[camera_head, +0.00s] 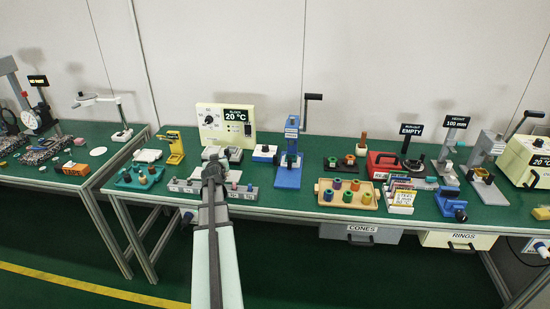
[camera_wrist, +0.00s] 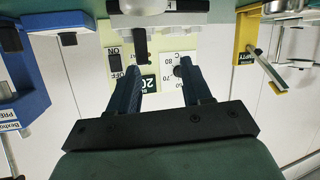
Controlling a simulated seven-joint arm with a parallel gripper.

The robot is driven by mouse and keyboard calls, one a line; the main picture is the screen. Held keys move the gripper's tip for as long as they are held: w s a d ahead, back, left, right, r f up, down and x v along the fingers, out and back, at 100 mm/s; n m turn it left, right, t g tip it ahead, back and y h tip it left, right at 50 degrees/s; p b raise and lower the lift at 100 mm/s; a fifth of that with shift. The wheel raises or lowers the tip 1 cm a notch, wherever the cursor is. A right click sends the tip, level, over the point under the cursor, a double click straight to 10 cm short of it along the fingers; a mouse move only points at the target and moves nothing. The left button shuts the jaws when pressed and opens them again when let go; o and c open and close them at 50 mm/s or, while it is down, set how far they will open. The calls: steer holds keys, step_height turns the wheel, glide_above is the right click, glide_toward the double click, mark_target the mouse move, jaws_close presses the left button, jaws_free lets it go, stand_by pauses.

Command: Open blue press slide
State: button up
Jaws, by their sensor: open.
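The blue press (camera_head: 288,175) stands upright on the green bench, right of my gripper, with a black crank handle at its top right. I cannot make out its slide clearly. In the wrist view, which looks upside down, a blue frame (camera_wrist: 35,95) with a label reading partly "PRE" shows at the left edge, apart from my fingers. My gripper (camera_head: 212,168) is over the bench in front of the cream temperature box (camera_head: 228,122). In the wrist view my gripper (camera_wrist: 160,75) has its two dark fingers apart, with nothing between them but the box's panel behind.
A yellow stand (camera_head: 174,148) is left of the box. A grey block with knobs (camera_head: 225,190) lies near the front edge by my arm. A wooden tray (camera_head: 365,199) with coloured spools and a red case (camera_head: 381,165) are right of the press.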

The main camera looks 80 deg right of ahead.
mark_target(275, 157)
steer(key=s+d+m+g, duration=0.2)
steer(key=s+m+g, duration=0.2)
steer(key=s, duration=1.8)
steer(key=x, duration=1.3)
steer(key=shift+w+f, duration=0.1)
steer(key=shift+w, duration=0.2)
steer(key=shift+c, duration=0.4)
jaws_close()
